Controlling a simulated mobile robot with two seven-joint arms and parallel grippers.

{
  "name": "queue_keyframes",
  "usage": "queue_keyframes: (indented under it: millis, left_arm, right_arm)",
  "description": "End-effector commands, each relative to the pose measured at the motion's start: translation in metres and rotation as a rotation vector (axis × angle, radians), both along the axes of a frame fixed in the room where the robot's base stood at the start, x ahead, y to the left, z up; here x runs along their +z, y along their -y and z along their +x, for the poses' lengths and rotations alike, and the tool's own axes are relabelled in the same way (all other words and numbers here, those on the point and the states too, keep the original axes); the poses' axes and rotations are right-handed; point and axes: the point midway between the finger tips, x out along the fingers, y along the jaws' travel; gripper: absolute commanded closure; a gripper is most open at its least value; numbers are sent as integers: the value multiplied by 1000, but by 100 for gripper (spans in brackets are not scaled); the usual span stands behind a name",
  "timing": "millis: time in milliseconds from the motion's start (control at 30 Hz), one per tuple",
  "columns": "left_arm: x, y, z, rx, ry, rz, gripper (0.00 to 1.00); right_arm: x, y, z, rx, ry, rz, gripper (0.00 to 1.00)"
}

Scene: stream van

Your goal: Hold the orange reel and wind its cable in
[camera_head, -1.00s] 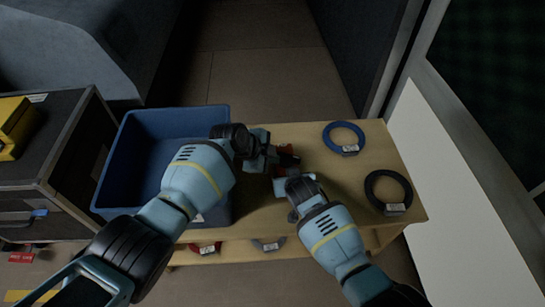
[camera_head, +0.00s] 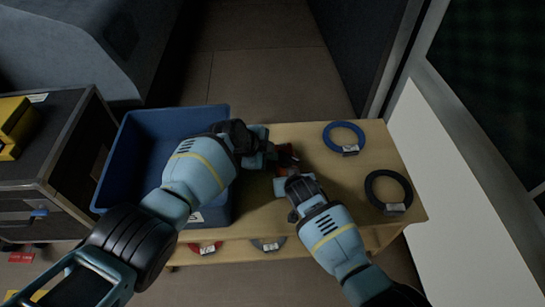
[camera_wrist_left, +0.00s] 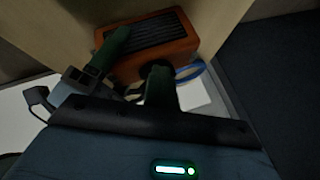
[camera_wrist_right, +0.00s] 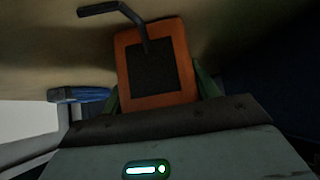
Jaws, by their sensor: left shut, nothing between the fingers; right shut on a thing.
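The orange reel (camera_wrist_right: 176,88) shows in the right wrist view as an orange frame around a dark panel, with a black bent crank (camera_wrist_right: 128,12) at its far side. It also shows in the left wrist view (camera_wrist_left: 182,50). In the head view it is mostly hidden between my grippers. My right gripper (camera_head: 289,176) is shut on the reel, near the front of the wooden bench. My left gripper (camera_head: 277,152) is shut and empty beside the reel, on its far left side. I cannot make out the cable, nor whether the left fingers touch the crank.
A blue bin (camera_head: 134,131) stands left of the reel, under my left arm. A blue cable coil (camera_head: 330,140) and a black coil (camera_head: 368,188) lie on the wooden bench (camera_head: 405,165) at right. Red and grey coils sit below. A dark cabinet (camera_head: 70,130) stands at left.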

Motion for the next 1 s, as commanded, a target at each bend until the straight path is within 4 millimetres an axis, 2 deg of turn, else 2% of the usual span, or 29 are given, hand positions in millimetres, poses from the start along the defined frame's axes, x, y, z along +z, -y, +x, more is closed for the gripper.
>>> queue_keyframes:
  millis: [400,1000]
  left_arm:
    - [2,-2,12,5,3,-2,100]
    - [1,0,12,0,3,-2,100]
  right_arm:
    - [1,0,0,1,2,0,67]
    - [1,-1,0,1,2,0,67]
